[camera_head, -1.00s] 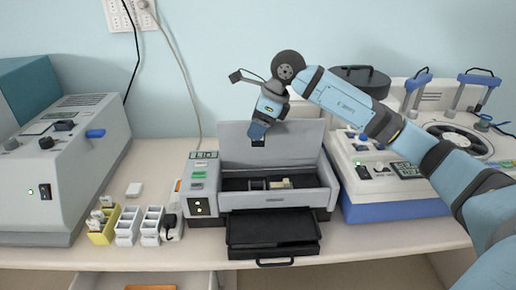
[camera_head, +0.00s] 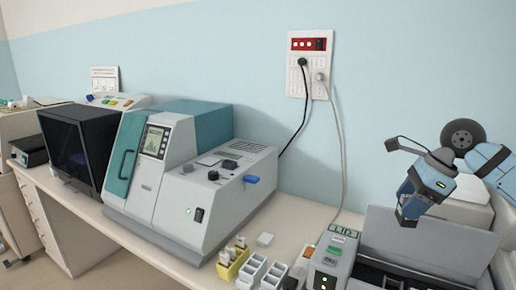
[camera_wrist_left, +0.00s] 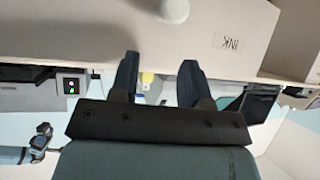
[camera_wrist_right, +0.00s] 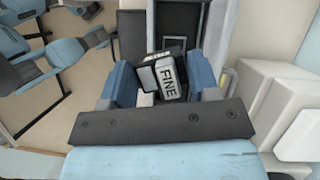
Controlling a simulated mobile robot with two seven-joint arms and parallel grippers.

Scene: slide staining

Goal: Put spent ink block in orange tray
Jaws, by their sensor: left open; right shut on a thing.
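My right gripper (camera_head: 408,208) hangs above the open grey printer (camera_head: 425,240) in the head view. In the right wrist view the same gripper (camera_wrist_right: 165,85) is shut on a black and white ink block (camera_wrist_right: 168,78) lettered "FINE". The block hardly shows in the head view. My left gripper (camera_wrist_left: 158,80) is open and empty in the left wrist view, near a pale drawer front (camera_wrist_left: 235,35) with an upside-down "INK" label. The left gripper is outside the head view. I see no orange tray in any current view.
A yellow holder (camera_head: 232,266) and white holders (camera_head: 252,272) with small blocks stand left of the printer. A large grey and teal machine (camera_head: 190,165) fills the table further left. A wall socket (camera_head: 311,65) feeds hanging cables.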

